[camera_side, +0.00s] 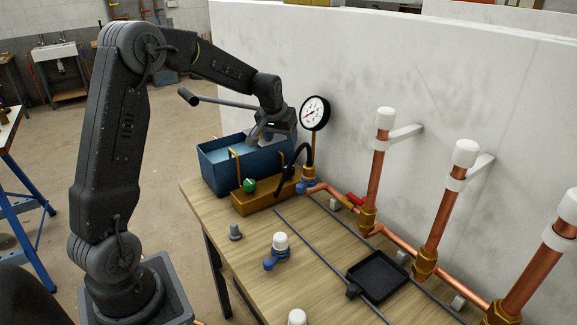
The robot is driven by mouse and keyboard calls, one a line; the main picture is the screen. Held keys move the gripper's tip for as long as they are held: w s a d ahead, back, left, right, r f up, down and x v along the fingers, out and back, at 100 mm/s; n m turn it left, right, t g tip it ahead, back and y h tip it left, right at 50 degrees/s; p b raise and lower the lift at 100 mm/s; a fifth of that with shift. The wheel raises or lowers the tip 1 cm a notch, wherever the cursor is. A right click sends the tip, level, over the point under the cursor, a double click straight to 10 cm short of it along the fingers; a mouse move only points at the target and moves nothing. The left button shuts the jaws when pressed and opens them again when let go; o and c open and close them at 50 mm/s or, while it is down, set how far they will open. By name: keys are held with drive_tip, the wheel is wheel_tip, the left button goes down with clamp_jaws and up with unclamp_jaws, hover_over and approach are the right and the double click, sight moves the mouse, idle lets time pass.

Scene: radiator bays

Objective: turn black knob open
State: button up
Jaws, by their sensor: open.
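I cannot clearly make out a black knob. The brass block (265,196) at the front of the blue tank (223,171) carries a round green knob (249,185). The block's right end, where a black hose (309,148) curves up, is too small and dark to show a separate knob. A lever with a black grip (188,97) reaches left above the tank. My gripper (266,140) is open, pointing down over the tank's right part, behind and above the block. Its fingers are small and partly merge with the dark parts around them.
A pressure gauge (314,113) stands right of my gripper, close to the white wall (400,65). Copper pipes (434,232) with white caps rise on the right. A black tray (378,275) and a blue valve (277,254) are on the wooden bench (320,285).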

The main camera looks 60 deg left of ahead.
sight(289, 167)
drive_tip(key=x, duration=1.3)
drive_tip(key=shift+w+a+f, duration=0.15)
drive_tip(key=shift+a+f, duration=0.05)
drive_tip(key=shift+f, duration=0.1)
drive_tip(key=c, duration=0.9)
